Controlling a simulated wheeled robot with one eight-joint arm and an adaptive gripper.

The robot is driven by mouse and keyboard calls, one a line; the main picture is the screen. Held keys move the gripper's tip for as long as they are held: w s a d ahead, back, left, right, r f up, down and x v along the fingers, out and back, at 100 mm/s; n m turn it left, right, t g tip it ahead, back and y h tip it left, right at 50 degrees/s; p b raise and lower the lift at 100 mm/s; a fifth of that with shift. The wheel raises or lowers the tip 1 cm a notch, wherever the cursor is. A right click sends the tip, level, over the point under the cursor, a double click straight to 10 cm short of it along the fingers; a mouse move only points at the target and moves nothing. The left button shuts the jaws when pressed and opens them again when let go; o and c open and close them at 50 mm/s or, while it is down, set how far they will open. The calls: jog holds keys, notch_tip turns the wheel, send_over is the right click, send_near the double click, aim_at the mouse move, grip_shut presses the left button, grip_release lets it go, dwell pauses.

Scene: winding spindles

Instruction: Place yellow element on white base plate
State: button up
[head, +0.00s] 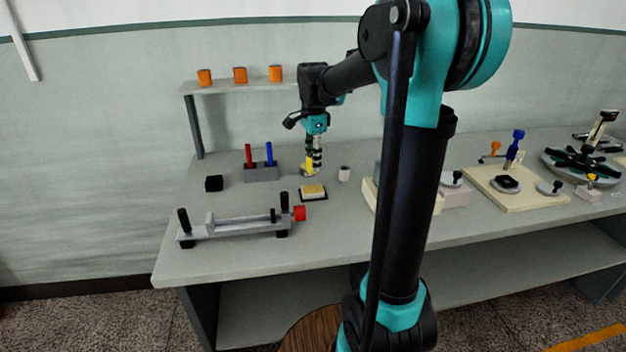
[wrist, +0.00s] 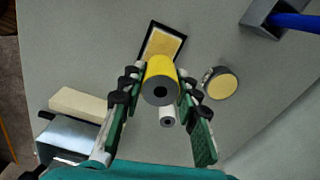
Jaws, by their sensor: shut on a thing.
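The yellow element is a hollow cylinder, seen end-on with a dark bore in the wrist view (wrist: 160,82). My gripper (wrist: 160,90) is shut on it, with a finger on each side. In the head view, my gripper (head: 314,152) points down over the table with the yellow element (head: 308,166) low at its tip. A pale rectangular plate with a black border (head: 313,191) lies just in front of it; it also shows in the wrist view (wrist: 177,43). Which object is the white base plate is not certain. Whether the element touches anything below is unclear.
A small white cylinder (head: 344,174) stands to the right and a round yellowish disc (wrist: 221,86) lies nearby. A grey holder (head: 261,173) carries red and blue spindles.

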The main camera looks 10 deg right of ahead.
aim_at(313, 189)
jog(key=shift+f, duration=3.4)
jog(key=o, duration=1.2)
jog(key=shift+f, duration=0.1)
jog(key=shift+c, duration=0.2)
notch_tip(313, 189, up, 12)
jog(key=shift+r, duration=0.15)
jog(key=shift+s, duration=0.1)
